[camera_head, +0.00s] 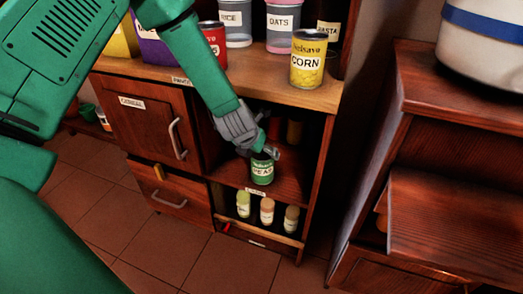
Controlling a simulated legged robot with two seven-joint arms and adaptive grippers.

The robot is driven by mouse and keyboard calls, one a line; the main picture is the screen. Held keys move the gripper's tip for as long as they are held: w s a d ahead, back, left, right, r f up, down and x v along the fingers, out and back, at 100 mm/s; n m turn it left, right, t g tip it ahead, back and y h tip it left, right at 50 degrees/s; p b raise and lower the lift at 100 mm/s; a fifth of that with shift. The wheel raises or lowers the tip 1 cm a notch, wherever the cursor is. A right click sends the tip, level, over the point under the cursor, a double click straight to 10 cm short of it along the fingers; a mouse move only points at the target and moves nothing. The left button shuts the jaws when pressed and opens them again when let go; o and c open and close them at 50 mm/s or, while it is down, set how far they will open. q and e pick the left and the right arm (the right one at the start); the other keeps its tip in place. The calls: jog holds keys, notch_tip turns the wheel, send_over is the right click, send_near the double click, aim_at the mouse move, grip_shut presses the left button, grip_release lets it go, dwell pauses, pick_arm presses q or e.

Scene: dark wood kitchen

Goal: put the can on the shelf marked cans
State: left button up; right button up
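The green can (262,171), labelled PEAS, is upright in the open middle compartment of the wooden cabinet. It is near the front edge of the shelf (285,187), whose small front label is too small to read surely. My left gripper (261,153) reaches down into this compartment, with its fingers closed about the top of the green can. The fingers hide the can's upper rim. I cannot tell whether the can's base touches the shelf. My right gripper is not in view.
Dim cans (294,131) stand deeper in the same compartment. Several small bottles (267,211) stand on the shelf below. A yellow CORN can (307,60), a red can (214,45) and an OATS container (283,25) are on the countertop. A wooden cabinet (445,220) is at right.

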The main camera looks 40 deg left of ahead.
pick_arm(q)
jog(key=s+d+f+n+g, duration=0.2)
jog(key=s+f+n, duration=0.2)
jog(key=s+n, duration=0.7)
jog(key=s+d+f+n+g, duration=0.2)
jog(key=s+d+f+n, duration=0.1)
jog(key=s+n, duration=0.8)
jog(key=s+d+f+n+g+h, duration=0.1)
jog(key=s+d+f+n, duration=0.2)
jog(key=s+n, duration=0.8)
notch_tip(320, 180, down, 2)
jog(key=shift+s+d+g, duration=0.15)
jog(key=shift+s+g, duration=0.25)
jog(key=shift+s, duration=0.05)
notch_tip(320, 180, up, 13)
jog(key=p, duration=1.3)
